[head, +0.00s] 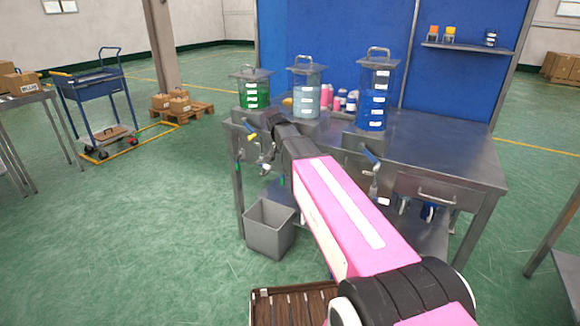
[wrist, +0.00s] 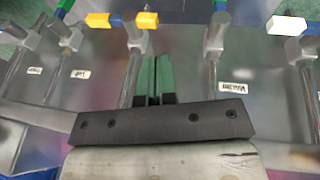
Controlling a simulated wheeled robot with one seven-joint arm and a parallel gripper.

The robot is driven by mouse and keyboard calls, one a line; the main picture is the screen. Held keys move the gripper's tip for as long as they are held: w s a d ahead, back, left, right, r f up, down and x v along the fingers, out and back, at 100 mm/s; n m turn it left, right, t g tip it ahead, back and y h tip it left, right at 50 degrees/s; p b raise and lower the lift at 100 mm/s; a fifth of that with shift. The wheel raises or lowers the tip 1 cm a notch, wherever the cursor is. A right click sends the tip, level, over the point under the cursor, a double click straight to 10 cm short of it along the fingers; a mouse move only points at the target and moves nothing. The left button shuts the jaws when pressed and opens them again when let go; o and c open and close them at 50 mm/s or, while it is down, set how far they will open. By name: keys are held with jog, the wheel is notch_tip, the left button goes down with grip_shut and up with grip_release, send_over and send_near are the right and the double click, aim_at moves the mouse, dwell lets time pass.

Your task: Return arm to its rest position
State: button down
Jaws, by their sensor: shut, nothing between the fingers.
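My gripper (wrist: 154,62) shows in the wrist view with its two green fingers pressed together and nothing between them. In the head view my pink arm reaches forward to the left front of the metal workbench (head: 440,150), and its dark end covers the fingers. In the wrist view the fingers point at a row of metal taps, one with a yellow handle (wrist: 147,20) just beyond the fingertips and one with a white handle (wrist: 286,25) at the right. I cannot tell whether the fingers touch a tap.
Tanks with green (head: 255,95), pale blue (head: 306,100) and dark blue (head: 373,105) liquid stand on the bench. A grey bin (head: 269,228) stands on the floor below. A blue cart (head: 95,85) is at the left.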

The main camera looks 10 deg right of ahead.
jog(key=shift+v, duration=0.9)
jog(key=s+d+f+n+y, duration=0.2)
jog(key=s+f+n, duration=0.1)
jog(key=s+f, duration=0.6)
jog(key=s+d+f+n+g+y, duration=0.1)
jog(key=s+d+f+n, duration=0.2)
jog(key=s+f, duration=0.5)
jog(key=s, duration=0.9)
jog(key=shift+d+f+y, duration=0.2)
jog(key=shift+f+y, duration=0.2)
